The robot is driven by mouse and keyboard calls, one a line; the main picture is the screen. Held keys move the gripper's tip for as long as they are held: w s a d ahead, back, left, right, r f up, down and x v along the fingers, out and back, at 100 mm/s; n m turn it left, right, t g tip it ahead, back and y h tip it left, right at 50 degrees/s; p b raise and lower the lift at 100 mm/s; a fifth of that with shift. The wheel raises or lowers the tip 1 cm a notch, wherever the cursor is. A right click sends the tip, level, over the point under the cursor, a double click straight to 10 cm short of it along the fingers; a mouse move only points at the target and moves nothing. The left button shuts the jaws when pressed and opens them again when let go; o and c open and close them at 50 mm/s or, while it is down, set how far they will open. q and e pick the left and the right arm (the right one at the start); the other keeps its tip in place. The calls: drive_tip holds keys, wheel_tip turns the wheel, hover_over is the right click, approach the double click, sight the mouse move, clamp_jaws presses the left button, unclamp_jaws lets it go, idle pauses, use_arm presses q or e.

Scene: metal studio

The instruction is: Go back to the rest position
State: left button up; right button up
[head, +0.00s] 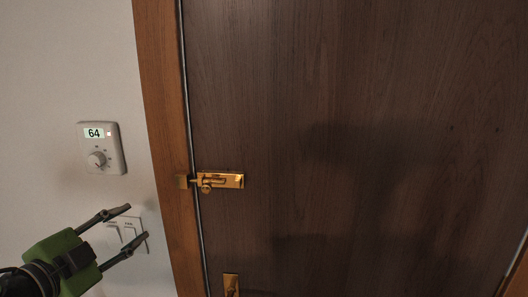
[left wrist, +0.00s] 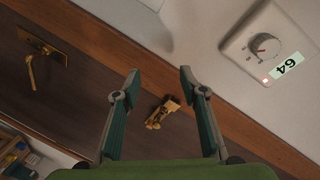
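My left gripper (head: 133,222) comes in from the lower left of the head view, with a green body and two dark fingers. Its fingers are spread apart with nothing between them, in front of the wall by a white switch plate. In the left wrist view the gripper (left wrist: 159,73) also shows open and empty. My right gripper is in neither view.
A dark wooden door (head: 350,100) in a brown frame (head: 160,90) fills the right. It carries a brass bolt (head: 225,180) and a brass handle (left wrist: 32,70). A thermostat (head: 101,148) reading 64 and the switch plate (head: 115,236) are on the wall.

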use_arm(q)
drive_tip(key=s+d+f+n+g+y, duration=0.1)
drive_tip(key=s+d+f+n, duration=0.15)
drive_tip(key=f, duration=0.45)
drive_tip(key=s+d+f+n+g+y, duration=0.1)
drive_tip(key=s+d+f+n+g, duration=0.15)
drive_tip(key=f, duration=0.45)
drive_tip(key=s+d+f+n+g+y, duration=0.1)
drive_tip(key=d+f, duration=0.2)
drive_tip(key=f, duration=0.4)
drive_tip(key=s+f+n+g, duration=0.3)
drive_tip(key=s+f+g, duration=0.1)
drive_tip(key=s+f, duration=0.6)
drive_tip(key=s+f+n+g, duration=0.35)
drive_tip(key=s+f, duration=0.45)
drive_tip(key=s, duration=0.4)
wheel_tip(320, 180, down, 26)
drive_tip(key=m+g+b, duration=0.1)
drive_tip(key=b, duration=0.2)
drive_tip(key=s+a+f+g+y+b, duration=0.1)
drive_tip(key=s+a+f+b, duration=0.2)
drive_tip(key=s+f, duration=1.5)
wheel_tip(320, 180, down, 4)
drive_tip(key=shift+a+r+g, duration=0.1)
drive_tip(key=shift+a+g, duration=0.15)
drive_tip(key=shift+g, duration=0.15)
